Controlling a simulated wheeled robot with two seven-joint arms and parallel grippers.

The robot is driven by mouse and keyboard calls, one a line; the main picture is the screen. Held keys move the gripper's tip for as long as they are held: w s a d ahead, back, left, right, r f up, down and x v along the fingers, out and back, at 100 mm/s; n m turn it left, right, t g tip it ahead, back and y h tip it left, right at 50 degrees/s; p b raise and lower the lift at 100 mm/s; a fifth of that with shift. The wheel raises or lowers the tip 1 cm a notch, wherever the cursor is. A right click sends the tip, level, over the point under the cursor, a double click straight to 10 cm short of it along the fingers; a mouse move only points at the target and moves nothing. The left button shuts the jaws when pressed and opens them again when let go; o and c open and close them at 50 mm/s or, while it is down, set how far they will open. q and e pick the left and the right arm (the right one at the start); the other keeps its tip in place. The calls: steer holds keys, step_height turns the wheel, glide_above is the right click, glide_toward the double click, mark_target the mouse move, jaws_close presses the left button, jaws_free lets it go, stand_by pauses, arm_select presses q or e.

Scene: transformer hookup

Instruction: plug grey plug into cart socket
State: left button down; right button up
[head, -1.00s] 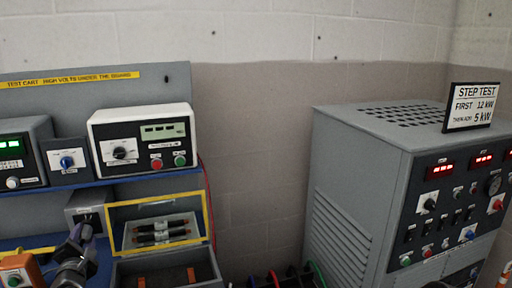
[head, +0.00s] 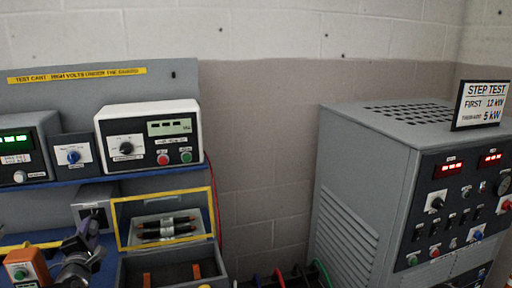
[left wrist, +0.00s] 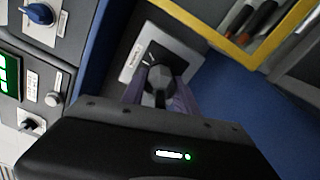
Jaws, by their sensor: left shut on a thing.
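My left gripper (head: 88,232) is at the lower left of the head view, in front of a small grey box with a light face plate, the cart socket (head: 82,209). In the left wrist view its purple fingers (left wrist: 160,95) are shut on a dark grey plug (left wrist: 157,84). The plug points at the socket's light plate (left wrist: 183,46), with a dark round part between them. I cannot tell whether the plug touches the socket or sits in it. My right gripper is not in view.
A yellow-framed guard box (head: 162,220) with dark rods stands right of the socket. An orange box (head: 27,266) with a green button is at the lower left. Meters (head: 150,136) stand on the shelf above. A large grey cabinet (head: 345,200) is at the right.

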arm_select(q)
steer(key=m+b, duration=0.2)
steer(key=m, duration=0.1)
steer(key=shift+f+m, duration=0.1)
steer(key=shift+m, duration=0.6)
steer(key=c, duration=0.9)
jaws_free()
steer(key=shift+o, duration=0.2)
